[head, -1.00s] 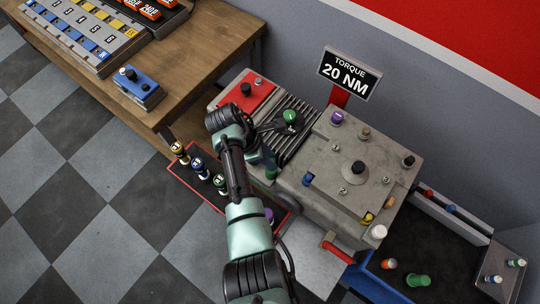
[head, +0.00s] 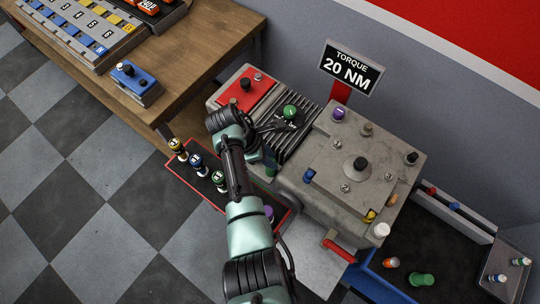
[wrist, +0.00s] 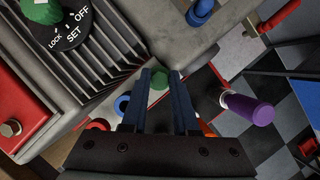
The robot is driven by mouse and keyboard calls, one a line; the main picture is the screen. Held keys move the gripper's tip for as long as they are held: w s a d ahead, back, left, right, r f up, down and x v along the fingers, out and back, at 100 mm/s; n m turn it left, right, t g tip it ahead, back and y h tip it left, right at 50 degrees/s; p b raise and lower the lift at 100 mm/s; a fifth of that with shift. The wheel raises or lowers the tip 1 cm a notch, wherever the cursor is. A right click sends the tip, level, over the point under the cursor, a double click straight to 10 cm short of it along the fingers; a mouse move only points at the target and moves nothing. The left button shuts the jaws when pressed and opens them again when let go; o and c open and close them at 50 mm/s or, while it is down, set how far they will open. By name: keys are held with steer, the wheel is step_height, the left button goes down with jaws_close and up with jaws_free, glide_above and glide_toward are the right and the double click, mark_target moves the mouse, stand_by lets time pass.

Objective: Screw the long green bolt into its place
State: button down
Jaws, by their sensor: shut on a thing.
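My gripper (wrist: 165,100) points forward in the wrist view, with its two dark fingers close together. The tops of the fingers close around a green bolt (wrist: 160,80), of which only the hexagonal end shows. In the head view the green bolt (head: 270,170) is partly visible below my gripper (head: 269,153), beside the near left side of the grey machine block (head: 325,170). Its length and lower end are hidden. A green-headed bolt (head: 219,179) stands in the red-edged tray. Another green piece (head: 421,279) lies in the dark bin at lower right.
The red-edged tray (head: 185,177) also holds yellow, blue and purple (head: 268,213) bolts. A green dial (head: 290,112) sits on the ribbed part of the machine. A "20 NM" torque sign (head: 351,70) stands behind. A wooden table (head: 190,65) is at upper left.

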steer(key=shift+f, duration=0.15)
steer(key=c, duration=0.6)
jaws_free()
steer(key=w+b+v, duration=0.1)
steer(key=v, duration=1.2)
steer(key=shift+s, duration=0.45)
